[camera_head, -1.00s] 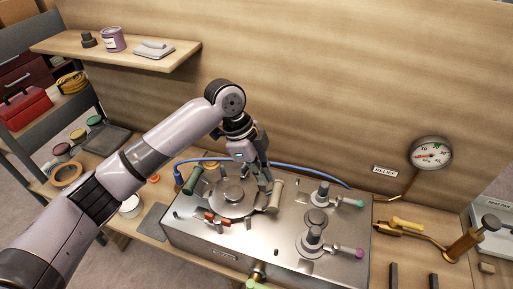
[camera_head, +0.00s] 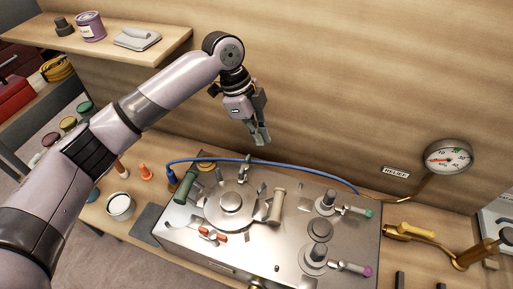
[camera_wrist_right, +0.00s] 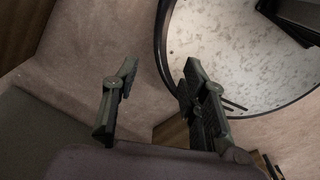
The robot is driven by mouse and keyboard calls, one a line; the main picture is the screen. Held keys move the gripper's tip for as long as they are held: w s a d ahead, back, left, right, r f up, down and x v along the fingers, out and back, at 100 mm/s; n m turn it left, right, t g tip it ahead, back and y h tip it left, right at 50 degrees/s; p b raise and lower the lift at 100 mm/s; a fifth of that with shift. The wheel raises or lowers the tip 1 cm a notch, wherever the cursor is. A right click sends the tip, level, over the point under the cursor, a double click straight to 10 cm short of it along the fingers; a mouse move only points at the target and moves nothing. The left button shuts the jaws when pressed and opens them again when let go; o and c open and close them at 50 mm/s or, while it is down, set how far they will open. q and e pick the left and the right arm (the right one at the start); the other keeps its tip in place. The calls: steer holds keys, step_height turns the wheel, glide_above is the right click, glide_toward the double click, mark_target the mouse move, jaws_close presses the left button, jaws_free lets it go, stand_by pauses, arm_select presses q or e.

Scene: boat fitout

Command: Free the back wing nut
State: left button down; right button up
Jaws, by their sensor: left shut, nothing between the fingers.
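A steel tank (camera_head: 300,205) carries a round lid (camera_head: 216,213) with a central knob (camera_head: 231,200). At the lid's back edge stands a small metal fitting, seemingly the back wing nut (camera_head: 244,170); whether it is loose I cannot tell. Around the lid are a green handle (camera_head: 185,187), a cream handle (camera_head: 277,205) and a red-tipped one (camera_head: 212,234). My left gripper (camera_head: 261,141) is shut and empty, in the air above and behind the lid, apart from the fitting. My right gripper (camera_wrist_right: 161,64) is open and empty in the right wrist view, away from the tank.
A blue hose (camera_head: 270,162) arcs behind the lid. Two valves with green (camera_head: 368,213) and purple (camera_head: 366,271) tips stand at the tank's right. A gauge (camera_head: 447,157) is on the wall. A shelf (camera_head: 110,58) hangs at upper left. A round bin (camera_wrist_right: 235,55) is near my right gripper.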

mark_target(245, 172)
arm_select(q)
steer(key=p+x, duration=0.3)
steer(key=x, duration=0.6)
steer(key=shift+d+f, duration=0.1)
steer(key=shift+f, duration=0.2)
steer(key=a, duration=0.1)
steer(key=w+a+p, duration=0.1)
steer(key=a, duration=0.1)
steer(key=shift+w+a+p, duration=0.1)
steer(key=shift+p, duration=0.2)
steer(key=shift+a, duration=0.4)
steer(key=shift+w, duration=0.1)
arm_select(e)
steer(key=r, duration=0.1)
steer(key=w+r, duration=0.1)
steer(key=r, duration=0.1)
steer(key=w+r, duration=0.1)
steer(key=r, duration=0.1)
steer(key=shift+a, duration=0.1)
arm_select(q)
steer(key=shift+d, duration=0.15)
steer(key=shift+f, duration=0.1)
arm_select(e)
steer(key=shift+f, duration=0.1)
